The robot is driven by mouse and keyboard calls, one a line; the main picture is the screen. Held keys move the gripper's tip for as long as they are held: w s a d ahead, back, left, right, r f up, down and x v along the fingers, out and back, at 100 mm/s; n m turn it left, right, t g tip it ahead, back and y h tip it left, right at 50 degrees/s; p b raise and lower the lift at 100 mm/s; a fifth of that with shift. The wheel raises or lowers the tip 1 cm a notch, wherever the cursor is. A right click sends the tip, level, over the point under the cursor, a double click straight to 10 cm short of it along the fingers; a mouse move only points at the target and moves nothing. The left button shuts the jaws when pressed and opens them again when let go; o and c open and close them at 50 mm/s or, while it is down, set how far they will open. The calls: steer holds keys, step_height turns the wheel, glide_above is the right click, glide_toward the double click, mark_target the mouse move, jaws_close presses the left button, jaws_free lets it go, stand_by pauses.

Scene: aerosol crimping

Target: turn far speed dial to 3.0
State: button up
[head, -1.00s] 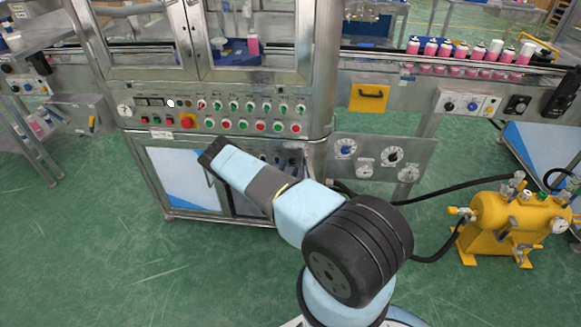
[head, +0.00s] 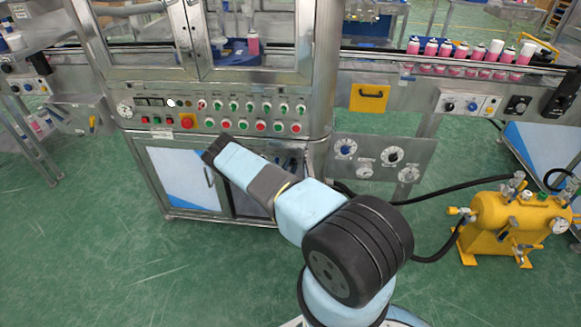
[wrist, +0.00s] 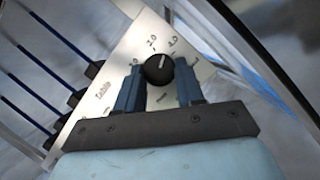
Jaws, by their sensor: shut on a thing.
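A round black dial knob (wrist: 158,68) with a white pointer line sits on a pale label plate (wrist: 115,72) in the wrist view. My gripper (wrist: 159,76) has its two blue fingers on either side of the knob, shut on it. The pointer leans up and slightly right, between a printed number at upper left and what looks like 4.0 at upper right. Some of the print is blurred or hidden by the fingers. In the head view my arm reaches toward the cabinet front below the button panel, and its fingers and the held dial are hidden there.
A machine cabinet (head: 180,172) stands ahead with a panel of buttons (head: 210,112). A grey plate with several dials (head: 378,160) is to the right of my arm. A yellow tank (head: 520,215) with hoses stands at far right. The green floor is open at left.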

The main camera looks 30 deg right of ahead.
steer(key=shift+c, duration=0.9)
steer(key=shift+n, duration=0.4)
steer(key=n+t, duration=0.1)
steer(key=n, duration=0.1)
steer(key=n+t+y, duration=0.1)
steer(key=n, duration=0.2)
steer(key=shift+s+d+f+t+y, duration=0.1)
steer(key=shift+f+t+y, duration=0.05)
steer(key=shift+t+y, duration=0.2)
steer(key=shift+d+n+t+y, duration=0.1)
steer(key=shift+n+t+y, duration=0.3)
steer(key=shift+n, duration=0.65)
steer(key=shift+n+t+y, duration=0.25)
steer(key=shift+n+t, duration=0.1)
steer(key=shift+n, duration=0.7)
steer(key=o, duration=1)
steer(key=shift+o, duration=0.2)
